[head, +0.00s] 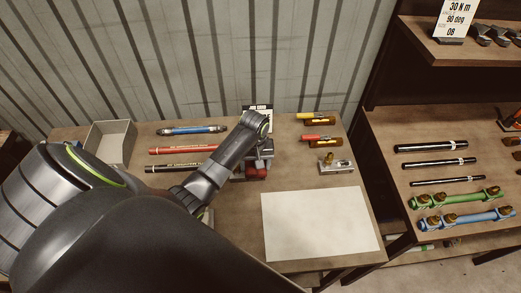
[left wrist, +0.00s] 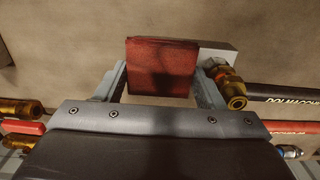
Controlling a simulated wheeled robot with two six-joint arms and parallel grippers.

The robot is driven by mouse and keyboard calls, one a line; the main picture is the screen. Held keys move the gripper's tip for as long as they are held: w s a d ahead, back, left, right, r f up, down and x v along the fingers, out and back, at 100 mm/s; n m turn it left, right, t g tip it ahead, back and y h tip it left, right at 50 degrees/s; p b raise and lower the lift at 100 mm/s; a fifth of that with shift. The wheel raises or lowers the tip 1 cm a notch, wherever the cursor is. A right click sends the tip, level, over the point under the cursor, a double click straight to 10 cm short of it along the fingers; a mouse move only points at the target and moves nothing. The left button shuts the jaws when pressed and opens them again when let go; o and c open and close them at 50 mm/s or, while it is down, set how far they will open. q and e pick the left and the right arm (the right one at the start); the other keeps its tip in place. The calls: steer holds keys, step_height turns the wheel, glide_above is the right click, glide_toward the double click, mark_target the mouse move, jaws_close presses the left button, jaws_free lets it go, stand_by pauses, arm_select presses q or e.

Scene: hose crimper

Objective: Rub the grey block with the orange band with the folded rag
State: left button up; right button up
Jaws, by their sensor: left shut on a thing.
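My left gripper (left wrist: 160,78) is shut on a folded dark red rag, held between its two fingers. The rag (left wrist: 160,66) shows as a flat red pad in the left wrist view, and a bit of red (head: 256,173) shows below the gripper (head: 256,165) in the head view. A light grey block (left wrist: 219,54) sits partly behind the rag, its right end showing. No orange band is visible on it, and I cannot tell whether the rag touches it. My right gripper is not in view.
A brass fitting (left wrist: 226,84) is close beside the left gripper. An open grey bin (head: 108,143) and several hoses lie at the left. A white sheet (head: 318,224) covers the front right. A small block with a brass fitting (head: 335,167) stands behind it. Shelves (head: 450,150) stand at right.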

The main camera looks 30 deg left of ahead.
arm_select(q)
steer(key=shift+w+d+f, duration=0.1)
steer(key=shift+w+d, duration=0.4)
steer(key=shift+d, duration=0.2)
steer(key=shift+w+d+f, duration=0.1)
steer(key=shift+w+d, duration=0.35)
steer(key=shift+d, duration=0.25)
steer(key=shift+w+d+r, duration=0.1)
steer(key=shift+w+d, duration=0.8)
steer(key=shift+d, duration=0.2)
step_height(320, 180, up, 6)
steer(key=shift+a, duration=0.15)
steer(key=shift+r, duration=0.2)
step_height(320, 180, up, 3)
steer(key=shift+f, duration=0.15)
